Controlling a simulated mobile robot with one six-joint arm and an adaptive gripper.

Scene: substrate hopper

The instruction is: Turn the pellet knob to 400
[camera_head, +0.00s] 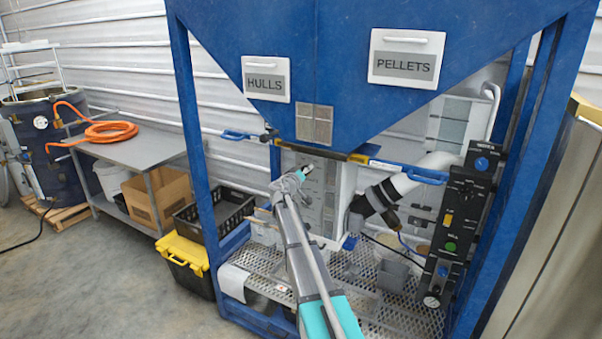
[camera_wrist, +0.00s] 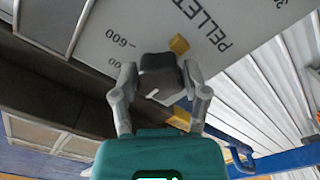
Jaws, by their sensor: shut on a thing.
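The pellet knob (camera_wrist: 160,78) is a dark grey block with a short white line on its lower face in the wrist view. My gripper (camera_wrist: 160,82) is shut on it, one finger on each side. The knob sits on a light grey panel (camera_wrist: 105,25) printed PELLETS, with a 600 mark just up and left of the knob and a small tick further down. Other numbers are cut off or unreadable. In the head view my gripper (camera_head: 304,171) is at the panel under the hopper, and the knob cannot be made out there.
A yellow block (camera_wrist: 179,44) touches or nearly touches the knob's upper right. The blue hopper (camera_head: 340,60) and its frame posts (camera_head: 190,120) surround the work area. A black control box (camera_head: 462,210) stands right. A perforated shelf (camera_head: 385,312) lies below.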

